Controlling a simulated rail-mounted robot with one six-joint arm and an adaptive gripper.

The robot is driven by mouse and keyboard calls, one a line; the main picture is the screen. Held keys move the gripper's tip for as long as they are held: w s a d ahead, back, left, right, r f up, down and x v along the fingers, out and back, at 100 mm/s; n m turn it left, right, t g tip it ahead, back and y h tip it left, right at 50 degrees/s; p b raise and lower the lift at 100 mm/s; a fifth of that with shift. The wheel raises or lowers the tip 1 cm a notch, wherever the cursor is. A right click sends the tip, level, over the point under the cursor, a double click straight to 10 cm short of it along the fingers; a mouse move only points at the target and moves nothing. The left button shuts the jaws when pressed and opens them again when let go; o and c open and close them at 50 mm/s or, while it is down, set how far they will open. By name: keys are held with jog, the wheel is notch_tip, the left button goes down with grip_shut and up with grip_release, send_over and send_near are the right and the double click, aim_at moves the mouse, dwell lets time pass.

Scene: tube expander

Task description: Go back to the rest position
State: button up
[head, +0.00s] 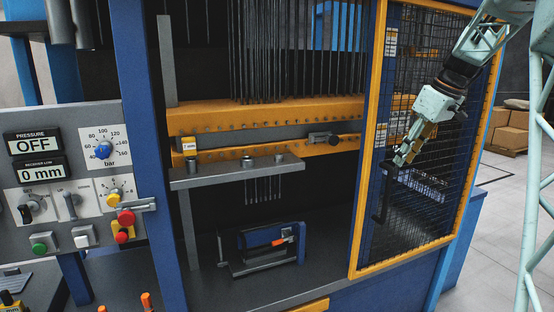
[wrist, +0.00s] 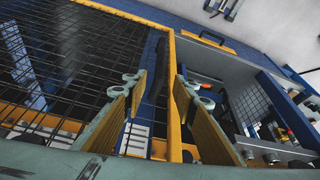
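My gripper (head: 402,158) is at the upper right in the head view, in front of the yellow-framed mesh door (head: 368,150). Its fingertips are near the black door handle (head: 384,205). In the wrist view the two fingers of my gripper (wrist: 160,100) are spread apart, with nothing clamped between them. The dark handle (wrist: 157,75) and the yellow door frame (wrist: 173,125) show in the gap between the fingers. I cannot tell whether a finger touches the handle. The door stands at the right of the machine opening, and the interior is exposed.
A control panel (head: 75,180) at the left reads pressure OFF and 0 mm. Inside the opening, a grey shelf (head: 235,172) sits above a blue and black fixture (head: 265,245). A pale lattice structure (head: 535,170) rises at the far right. Cardboard boxes (head: 510,130) stand behind on open floor.

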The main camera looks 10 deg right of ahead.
jog(key=s+a+r+m+h, duration=0.1)
jog(key=s+a+r, duration=0.2)
jog(key=s+a, duration=0.9)
jog(key=s+a+r+m, duration=0.1)
jog(key=s+a+r, duration=0.2)
jog(key=s+a, duration=0.9)
jog(key=s+a+f+m, duration=0.1)
jog(key=s+a+f, duration=0.2)
jog(key=s, duration=0.6)
jog(key=s+a+f, duration=0.3)
jog(key=s+a, duration=0.2)
jog(key=s, duration=0.3)
jog(key=s+a+f+m, duration=0.1)
jog(key=s+a+f, duration=0.2)
jog(key=s, duration=0.6)
jog(key=shift+s+a+m+h, duration=0.3)
jog(key=shift+a+h, duration=0.1)
jog(key=shift+a, duration=0.4)
